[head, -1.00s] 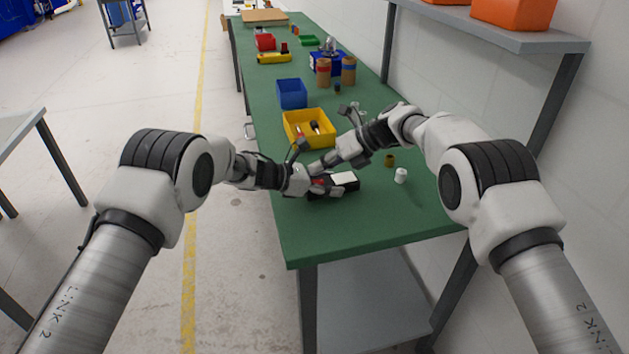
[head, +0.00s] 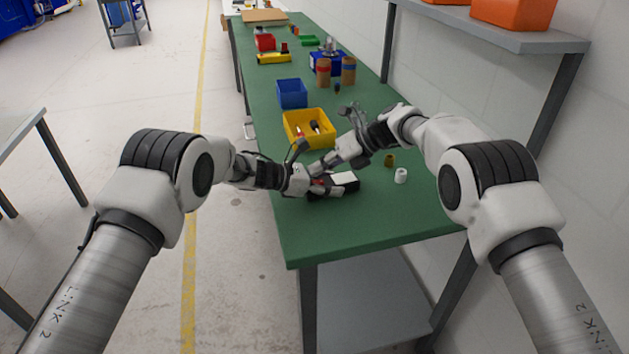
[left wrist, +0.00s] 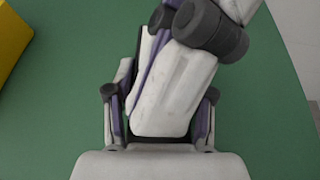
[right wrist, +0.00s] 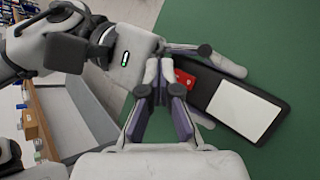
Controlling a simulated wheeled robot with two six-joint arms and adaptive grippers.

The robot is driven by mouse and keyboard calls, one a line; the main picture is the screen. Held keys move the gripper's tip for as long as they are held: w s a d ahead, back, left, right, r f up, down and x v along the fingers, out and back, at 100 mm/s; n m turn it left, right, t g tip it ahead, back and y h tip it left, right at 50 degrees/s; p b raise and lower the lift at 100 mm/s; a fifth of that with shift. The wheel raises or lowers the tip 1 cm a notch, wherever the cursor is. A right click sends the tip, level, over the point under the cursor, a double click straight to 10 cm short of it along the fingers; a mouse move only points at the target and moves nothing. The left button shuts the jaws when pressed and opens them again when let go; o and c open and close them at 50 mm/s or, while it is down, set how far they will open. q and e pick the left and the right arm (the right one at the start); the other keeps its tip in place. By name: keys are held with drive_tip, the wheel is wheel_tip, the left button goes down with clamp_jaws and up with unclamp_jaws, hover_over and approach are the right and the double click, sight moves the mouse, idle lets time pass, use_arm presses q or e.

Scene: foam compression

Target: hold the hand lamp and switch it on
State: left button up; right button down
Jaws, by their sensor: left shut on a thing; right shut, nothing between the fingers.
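The hand lamp is a black block with a white panel (head: 344,180) and a red part (right wrist: 184,78) at its near end. It lies low over the green table's near part. My left gripper (head: 316,187) is shut on the lamp's end from the left; its fingers also show in the right wrist view (right wrist: 215,66). My right gripper (right wrist: 166,88) is shut and empty, its tips right beside the red part; I cannot tell if they touch. In the left wrist view my right gripper (left wrist: 170,92) covers most of the lamp. No light from the lamp is visible.
A yellow bin (head: 309,128) with small items stands just behind the grippers, a blue bin (head: 291,93) farther back. A white cylinder (head: 400,176) and a brown one (head: 389,160) stand to the right. The table's front area (head: 350,235) is clear.

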sight(321, 181)
use_arm(q)
drive_tip(key=shift+s+f, duration=0.15)
drive_tip(key=shift+f, duration=0.3)
use_arm(e)
drive_tip(key=shift+f, duration=0.1)
drive_tip(key=shift+w+f, duration=0.15)
drive_tip(key=shift+f, duration=0.35)
drive_tip(key=shift+a+f, duration=0.1)
drive_tip(key=shift+f, duration=0.2)
idle(0.4)
drive_tip(key=shift+r, duration=0.1)
drive_tip(key=shift+r, duration=0.65)
drive_tip(key=shift+w+d+r, duration=0.1)
drive_tip(key=shift+d+r, duration=0.1)
drive_tip(key=shift+r, duration=1.05)
drive_tip(key=shift+d+r, duration=0.15)
drive_tip(key=shift+r, duration=1.05)
